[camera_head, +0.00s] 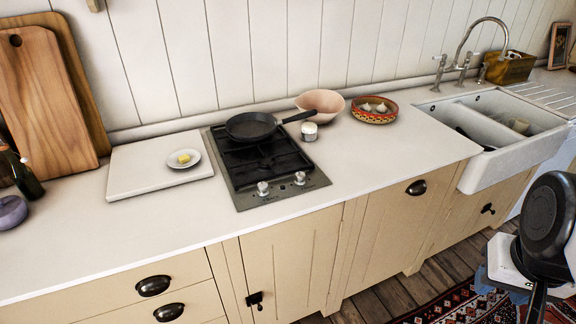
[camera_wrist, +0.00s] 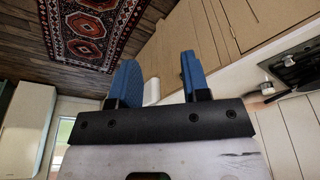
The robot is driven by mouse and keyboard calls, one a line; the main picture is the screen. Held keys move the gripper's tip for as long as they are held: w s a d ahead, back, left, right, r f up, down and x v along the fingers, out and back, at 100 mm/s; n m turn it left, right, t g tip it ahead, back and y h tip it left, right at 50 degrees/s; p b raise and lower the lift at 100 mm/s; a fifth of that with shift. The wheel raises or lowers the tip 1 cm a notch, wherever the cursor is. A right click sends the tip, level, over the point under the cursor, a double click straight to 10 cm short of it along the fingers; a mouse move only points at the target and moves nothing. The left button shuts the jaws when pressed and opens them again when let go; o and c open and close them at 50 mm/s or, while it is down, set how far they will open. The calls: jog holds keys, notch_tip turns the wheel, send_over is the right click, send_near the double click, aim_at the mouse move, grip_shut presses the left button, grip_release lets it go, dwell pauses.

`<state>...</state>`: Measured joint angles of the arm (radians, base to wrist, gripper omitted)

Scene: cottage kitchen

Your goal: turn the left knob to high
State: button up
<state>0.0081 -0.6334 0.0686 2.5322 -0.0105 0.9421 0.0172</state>
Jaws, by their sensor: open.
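The hob (camera_head: 258,160) is set into the white counter, with two silver knobs on its front strip. The left knob (camera_head: 263,188) stands upright at the front middle, and its pointer is too small to read. The right knob (camera_head: 300,178) is just beside it. My gripper is at the lower right of the head view, far from the knobs and mostly hidden by my arm; a bit of blue finger shows. In the wrist view my gripper (camera_wrist: 158,68) has its two blue fingers apart, with nothing held between them.
A black pan (camera_head: 252,126) sits on the hob's back part, its handle pointing right. A small white pot (camera_head: 309,131), a pink bowl (camera_head: 321,104) and a patterned bowl (camera_head: 374,112) stand to the right. A white board (camera_head: 135,182) with a plate (camera_head: 184,160) lies left. The space before the knobs is clear.

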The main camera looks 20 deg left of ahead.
jog(key=shift+w, duration=0.1)
jog(key=w+a+r, duration=0.2)
jog(key=w+a, duration=0.6)
jog(key=w, duration=0.3)
jog(key=m+g, duration=0.2)
jog(key=g, duration=0.1)
send_over(263, 184)
notch_tip(263, 184, down, 12)
jog(key=shift+f, duration=0.2)
jog(key=shift+f, duration=0.15)
jog(key=shift+f, duration=3.8)
